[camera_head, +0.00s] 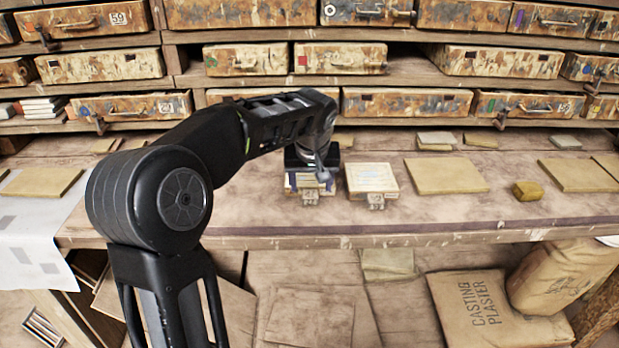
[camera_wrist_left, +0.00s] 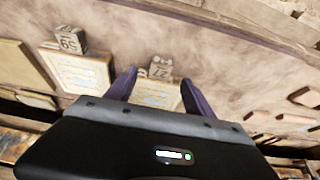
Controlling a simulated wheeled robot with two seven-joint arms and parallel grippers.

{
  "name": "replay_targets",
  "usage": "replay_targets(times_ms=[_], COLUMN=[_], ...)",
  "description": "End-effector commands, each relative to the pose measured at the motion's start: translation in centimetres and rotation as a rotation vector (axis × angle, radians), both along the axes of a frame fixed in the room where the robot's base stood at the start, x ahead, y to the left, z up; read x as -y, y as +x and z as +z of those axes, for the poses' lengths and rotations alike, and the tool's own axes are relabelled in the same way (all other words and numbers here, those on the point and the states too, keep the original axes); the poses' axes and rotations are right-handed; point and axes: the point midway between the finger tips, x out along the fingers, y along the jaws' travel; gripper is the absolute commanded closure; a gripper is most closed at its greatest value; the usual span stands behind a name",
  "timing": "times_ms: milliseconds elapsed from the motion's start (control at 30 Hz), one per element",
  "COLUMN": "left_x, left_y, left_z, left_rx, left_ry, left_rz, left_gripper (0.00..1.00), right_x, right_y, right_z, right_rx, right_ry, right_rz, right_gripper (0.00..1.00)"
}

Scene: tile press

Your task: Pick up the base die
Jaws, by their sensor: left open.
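Two pale framed dies with small metal number tags at their front sit side by side on the bench; no label shows which is the base die. The left die (camera_head: 297,183) is partly hidden behind my left gripper (camera_head: 318,172). The right die (camera_head: 371,178) stands clear beside it. In the left wrist view, my left gripper (camera_wrist_left: 158,92) is open, its two dark fingers on either side of one die (camera_wrist_left: 155,93). The gripper body hides part of that die, and contact is unclear. The other die (camera_wrist_left: 80,72) lies to the left there. My right gripper is out of view.
A flat yellowish slab (camera_head: 446,175) and a small yellow block (camera_head: 527,190) lie right of the dies. Drawer shelves (camera_head: 408,103) rise behind the bench. White paper (camera_head: 30,240) covers its left end. A casting plaster bag (camera_head: 495,308) lies below.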

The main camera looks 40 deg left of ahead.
Motion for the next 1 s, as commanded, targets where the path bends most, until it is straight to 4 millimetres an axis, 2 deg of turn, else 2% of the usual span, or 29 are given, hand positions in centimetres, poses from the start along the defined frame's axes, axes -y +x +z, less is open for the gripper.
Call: replay_targets(times_ms=[167,467,1000], left_x=[-0.3,-1.3,-1.4], left_y=[0.3,1.5,1.6], left_z=[-1.0,-4.6,-4.7], left_rx=[-0.003,-0.002,0.000], left_ry=[0.000,0.000,0.000], left_rz=[0.001,0.000,0.000], left_gripper=[0.38,0.38,0.38], right_x=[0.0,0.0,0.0], right_y=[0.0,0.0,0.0], right_z=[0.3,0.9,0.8], right_rx=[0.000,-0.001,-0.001], right_ry=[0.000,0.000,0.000], right_rz=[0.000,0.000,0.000], right_gripper=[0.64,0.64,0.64])
